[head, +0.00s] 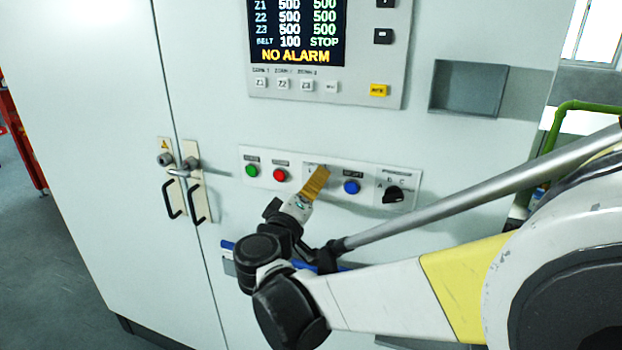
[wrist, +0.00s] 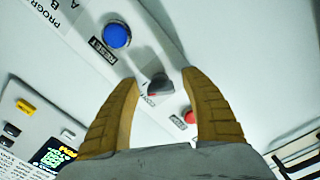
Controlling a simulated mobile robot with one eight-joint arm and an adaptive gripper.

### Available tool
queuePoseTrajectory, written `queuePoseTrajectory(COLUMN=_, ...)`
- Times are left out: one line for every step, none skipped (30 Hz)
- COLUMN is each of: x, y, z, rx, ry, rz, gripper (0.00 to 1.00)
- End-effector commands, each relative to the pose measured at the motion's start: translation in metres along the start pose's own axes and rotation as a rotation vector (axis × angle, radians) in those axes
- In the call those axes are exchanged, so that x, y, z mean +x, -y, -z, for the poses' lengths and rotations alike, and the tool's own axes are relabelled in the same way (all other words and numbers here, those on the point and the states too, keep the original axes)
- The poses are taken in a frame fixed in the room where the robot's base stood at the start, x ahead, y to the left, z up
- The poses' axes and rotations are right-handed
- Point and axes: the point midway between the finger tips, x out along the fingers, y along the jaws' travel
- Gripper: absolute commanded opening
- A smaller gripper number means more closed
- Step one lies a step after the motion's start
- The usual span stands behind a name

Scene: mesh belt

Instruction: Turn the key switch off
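The key switch is a small dark grey knob (wrist: 160,82) with a red mark near its base, on a pale label plate between the blue and red buttons. My gripper (wrist: 160,88) is open, with one tan ribbed finger on each side of the knob. Gaps show between the knob and both fingers in the wrist view. In the head view my gripper (head: 316,180) is at the button strip (head: 258,172) and hides the switch. I cannot tell which position the key is in.
A blue button (head: 351,187) and a black selector knob (head: 393,194) are right of my gripper. Red (head: 280,175) and green (head: 253,170) buttons are to its left. The display (head: 297,30) above reads "NO ALARM". Door handles (head: 183,200) stick out at the left.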

Motion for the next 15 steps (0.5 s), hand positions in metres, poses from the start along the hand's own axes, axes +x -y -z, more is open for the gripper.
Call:
queuePoseTrajectory(x=-0.0002, y=0.0, z=0.0, rx=0.0, ry=0.0, rz=0.0, gripper=0.43)
queuePoseTrajectory(x=-0.0002, y=0.0, z=0.0, rx=0.0, ry=0.0, rz=0.0, gripper=0.34)
queuePoseTrajectory(x=-0.0002, y=0.0, z=0.0, rx=0.0, ry=0.0, rz=0.0, gripper=0.22)
queuePoseTrajectory(x=-0.0002, y=0.0, z=0.0, rx=0.0, ry=0.0, rz=0.0, gripper=0.13)
queuePoseTrajectory(x=-0.0003, y=0.0, z=0.0, rx=0.0, ry=0.0, rz=0.0, gripper=0.04)
queuePoseTrajectory(x=-0.0003, y=0.0, z=0.0, rx=0.0, ry=0.0, rz=0.0, gripper=0.01)
queuePoseTrajectory(x=-0.0003, y=0.0, z=0.0, rx=0.0, ry=0.0, rz=0.0, gripper=0.01)
queuePoseTrajectory(x=-0.0003, y=0.0, z=0.0, rx=0.0, ry=0.0, rz=0.0, gripper=0.0)
queuePoseTrajectory(x=-0.0002, y=-0.0001, z=0.0, rx=0.0, ry=0.0, rz=0.0, gripper=0.0)
queuePoseTrajectory(x=-0.0002, y=-0.0001, z=0.0, rx=0.0, ry=0.0, rz=0.0, gripper=0.0)
queuePoseTrajectory(x=-0.0002, y=-0.0001, z=0.0, rx=0.0, ry=0.0, rz=0.0, gripper=0.0)
queuePoseTrajectory(x=-0.0002, y=-0.0001, z=0.0, rx=-0.001, ry=0.0, rz=0.0, gripper=0.0)
queuePoseTrajectory(x=-0.0002, y=-0.0002, z=0.0, rx=-0.002, ry=0.0, rz=0.0, gripper=0.0)
queuePoseTrajectory(x=-0.0002, y=-0.0002, z=0.0001, rx=-0.004, ry=0.0, rz=0.0, gripper=0.0)
queuePoseTrajectory(x=-0.0002, y=-0.0002, z=0.0001, rx=-0.008, ry=0.0, rz=0.0, gripper=0.0)
